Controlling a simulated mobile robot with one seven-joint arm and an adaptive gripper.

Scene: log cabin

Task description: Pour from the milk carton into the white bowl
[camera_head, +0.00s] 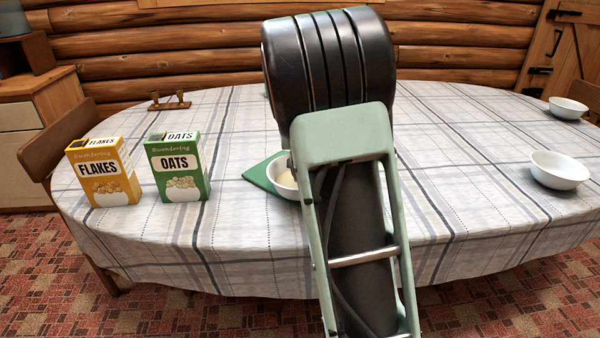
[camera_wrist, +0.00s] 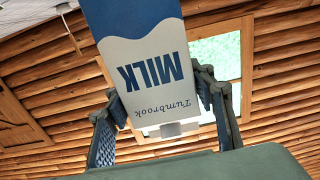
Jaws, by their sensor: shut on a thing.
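The blue and white milk carton (camera_wrist: 150,60) shows in the wrist view with its MILK lettering upside down in the picture. My gripper (camera_wrist: 160,95) is shut on it, one finger on each side. In the head view, my arm hides the gripper and carton. A white bowl (camera_head: 281,184) with something pale inside stands on a green napkin (camera_head: 259,172), partly hidden behind my arm. I cannot see the carton's opening or whether milk flows.
A yellow FLAKES box (camera_head: 103,172) and a green OATS box (camera_head: 178,168) stand at the table's left. Two other white bowls (camera_head: 558,172) (camera_head: 568,109) stand at the right. A small wooden item (camera_head: 169,101) is at the back left. The checked tablecloth (camera_head: 470,220) has free room at right.

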